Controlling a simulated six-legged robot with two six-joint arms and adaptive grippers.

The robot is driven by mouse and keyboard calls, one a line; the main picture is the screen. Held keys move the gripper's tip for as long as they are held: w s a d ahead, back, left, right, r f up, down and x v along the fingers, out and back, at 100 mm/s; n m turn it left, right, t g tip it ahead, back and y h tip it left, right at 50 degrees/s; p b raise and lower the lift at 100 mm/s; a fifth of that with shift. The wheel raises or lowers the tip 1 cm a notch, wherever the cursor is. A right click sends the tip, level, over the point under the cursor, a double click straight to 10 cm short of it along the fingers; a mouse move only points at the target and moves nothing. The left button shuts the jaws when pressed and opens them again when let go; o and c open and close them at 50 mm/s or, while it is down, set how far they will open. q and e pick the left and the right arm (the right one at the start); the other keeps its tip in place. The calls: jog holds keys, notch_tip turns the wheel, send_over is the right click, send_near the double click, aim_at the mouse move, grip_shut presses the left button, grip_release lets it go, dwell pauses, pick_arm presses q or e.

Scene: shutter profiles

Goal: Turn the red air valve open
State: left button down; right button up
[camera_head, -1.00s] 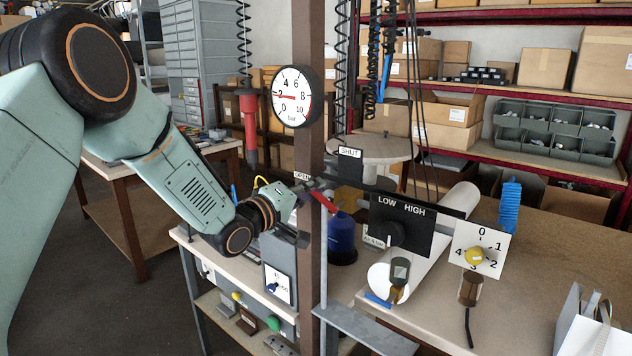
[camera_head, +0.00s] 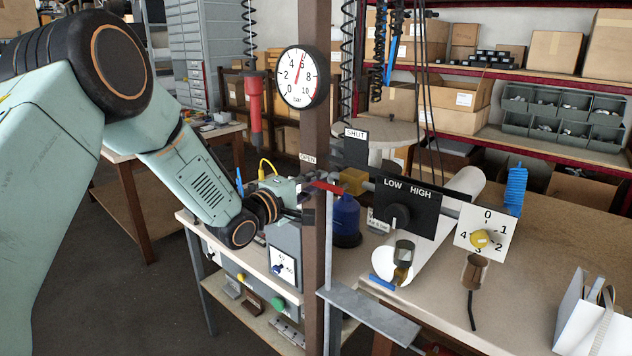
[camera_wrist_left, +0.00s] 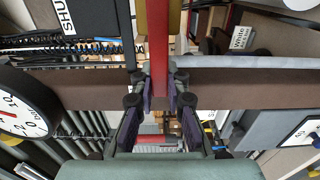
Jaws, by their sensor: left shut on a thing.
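The red air valve lever (camera_head: 326,187) lies nearly level beside the brown post in the head view, next to its brass body (camera_head: 353,181). In the left wrist view the red lever (camera_wrist_left: 160,48) runs down between the two fingers. My left gripper (camera_head: 306,198) is shut on the lever; its fingers (camera_wrist_left: 161,97) press on both sides of it. The post partly hides the grip in the head view. The SHUT plate (camera_head: 356,134) is above the valve and the OPEN label (camera_head: 307,157) is near the gripper. My right gripper is not seen.
The brown post (camera_head: 314,260) stands close by the gripper. A round pressure gauge (camera_head: 303,76) on it reads about 5. A black LOW/HIGH panel (camera_head: 407,206) and a white dial plate (camera_head: 482,236) are to the right.

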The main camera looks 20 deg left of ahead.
pick_arm(q)
jog(key=shift+s+d+f, duration=0.1)
jog(key=shift+s+f, duration=0.05)
jog(key=shift+f, duration=0.25)
jog(key=c, duration=1.4)
grip_release()
jog(key=shift+r, duration=0.1)
jog(key=shift+o, duration=0.4)
jog(key=shift+s+r, duration=0.1)
jog(key=shift+r, duration=0.15)
jog(key=v, duration=1.2)
jog(key=shift+s, duration=0.15)
jog(key=shift+w, duration=0.25)
jog(key=shift+s, duration=0.1)
